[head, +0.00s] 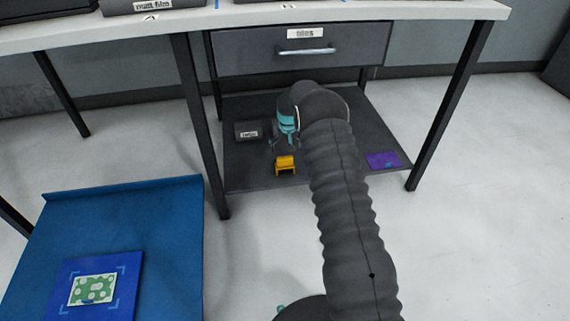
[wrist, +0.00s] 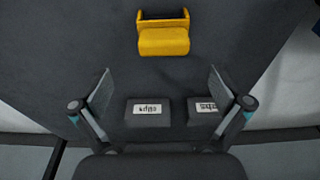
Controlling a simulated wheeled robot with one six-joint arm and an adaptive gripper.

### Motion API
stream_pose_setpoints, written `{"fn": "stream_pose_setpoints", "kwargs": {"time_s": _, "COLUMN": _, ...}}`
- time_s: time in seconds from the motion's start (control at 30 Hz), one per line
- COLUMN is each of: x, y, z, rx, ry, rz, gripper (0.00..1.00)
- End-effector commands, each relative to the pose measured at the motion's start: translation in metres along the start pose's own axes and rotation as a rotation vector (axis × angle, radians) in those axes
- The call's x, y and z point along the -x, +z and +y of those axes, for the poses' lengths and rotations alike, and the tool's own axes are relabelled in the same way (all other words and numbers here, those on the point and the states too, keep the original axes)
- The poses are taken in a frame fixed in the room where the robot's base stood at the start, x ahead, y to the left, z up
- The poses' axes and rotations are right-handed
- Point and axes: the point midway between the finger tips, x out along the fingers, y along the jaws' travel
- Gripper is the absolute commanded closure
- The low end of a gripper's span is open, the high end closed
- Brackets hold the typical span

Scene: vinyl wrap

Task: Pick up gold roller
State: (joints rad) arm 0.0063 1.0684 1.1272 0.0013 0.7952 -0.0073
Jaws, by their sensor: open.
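The gold roller (head: 285,165) is a small yellow piece with a bracket shape, lying on the dark lower shelf (head: 250,175) of the workbench. It also shows at the top of the wrist view (wrist: 164,42). My gripper (wrist: 158,84) is open and empty, with its two fingers spread apart. The roller lies beyond the fingertips in the wrist view, not between them. In the head view my gripper (head: 283,140) is just behind the roller, partly hidden by my arm.
A dark labelled box (head: 247,131) stands left of my gripper; two labelled boxes (wrist: 148,112) show between the fingers in the wrist view. A purple item (head: 383,160) lies at the shelf's right. A drawer (head: 300,50) hangs above; table legs (head: 205,130) flank the shelf.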

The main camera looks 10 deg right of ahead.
Motion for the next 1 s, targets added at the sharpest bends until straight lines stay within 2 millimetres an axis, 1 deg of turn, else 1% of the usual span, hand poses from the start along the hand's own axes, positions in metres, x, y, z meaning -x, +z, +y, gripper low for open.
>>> {"fn": "stream_pose_setpoints", "kwargs": {"time_s": 0.03, "x": -0.012, "y": 0.002, "z": 0.0, "rx": 0.0, "ry": 0.0, "rz": -0.004, "gripper": 0.0}}
{"fn": "stream_pose_setpoints", "kwargs": {"time_s": 0.1, "x": -0.025, "y": 0.001, "z": 0.0, "rx": 0.0, "ry": 0.0, "rz": -0.002, "gripper": 0.0}}
{"fn": "stream_pose_setpoints", "kwargs": {"time_s": 0.2, "x": -0.042, "y": 0.002, "z": 0.0, "rx": 0.0, "ry": 0.0, "rz": -0.003, "gripper": 0.0}}
{"fn": "stream_pose_setpoints", "kwargs": {"time_s": 0.3, "x": -0.054, "y": 0.001, "z": 0.0, "rx": 0.0, "ry": 0.0, "rz": -0.002, "gripper": 0.0}}
{"fn": "stream_pose_setpoints", "kwargs": {"time_s": 0.57, "x": -0.07, "y": 0.001, "z": -0.002, "rx": 0.0, "ry": 0.0, "rz": -0.001, "gripper": 0.0}}
{"fn": "stream_pose_setpoints", "kwargs": {"time_s": 0.8, "x": -0.103, "y": 0.002, "z": -0.005, "rx": -0.001, "ry": 0.0, "rz": -0.002, "gripper": 0.0}}
{"fn": "stream_pose_setpoints", "kwargs": {"time_s": 0.9, "x": -0.112, "y": 0.002, "z": -0.005, "rx": -0.001, "ry": 0.0, "rz": -0.002, "gripper": 0.0}}
{"fn": "stream_pose_setpoints", "kwargs": {"time_s": 1.0, "x": -0.115, "y": 0.001, "z": -0.005, "rx": -0.001, "ry": 0.0, "rz": 0.0, "gripper": 0.0}}
